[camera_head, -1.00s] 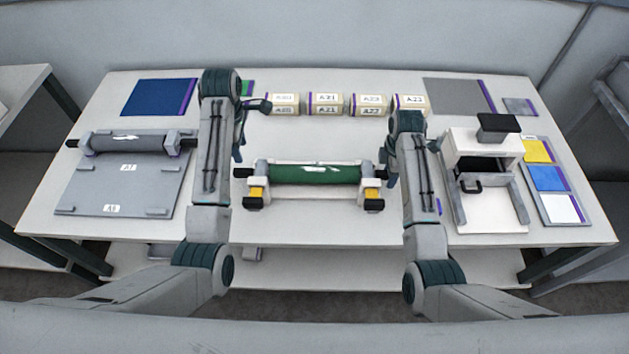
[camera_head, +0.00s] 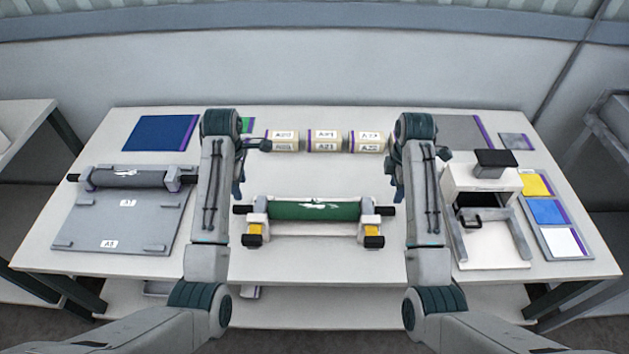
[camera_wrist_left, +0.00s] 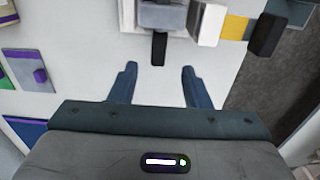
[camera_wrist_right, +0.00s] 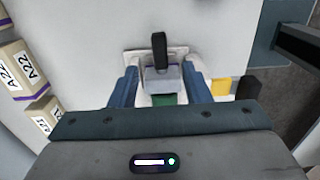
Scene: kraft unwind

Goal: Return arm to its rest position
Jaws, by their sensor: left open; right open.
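My left gripper (camera_head: 241,172) hangs above the table at the left end of the green roll (camera_head: 318,210). In the left wrist view its two fingers (camera_wrist_left: 159,70) are apart, with nothing between them, and the black shaft end (camera_wrist_left: 159,48) lies beyond the tips. My right gripper (camera_head: 394,170) hangs near the roll's right end. In the right wrist view its fingers (camera_wrist_right: 162,78) are apart, with the grey shaft support (camera_wrist_right: 160,82) and black shaft end (camera_wrist_right: 159,45) seen between them. Contact there cannot be told. The roll rests on its white stand (camera_head: 258,220).
A grey plate (camera_head: 125,222) with a grey roll (camera_head: 130,178) lies left. Labelled boxes (camera_head: 323,141) line the back, partly hidden by my right arm. A white press-like device (camera_head: 480,183) and a colour swatch board (camera_head: 560,255) stand right.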

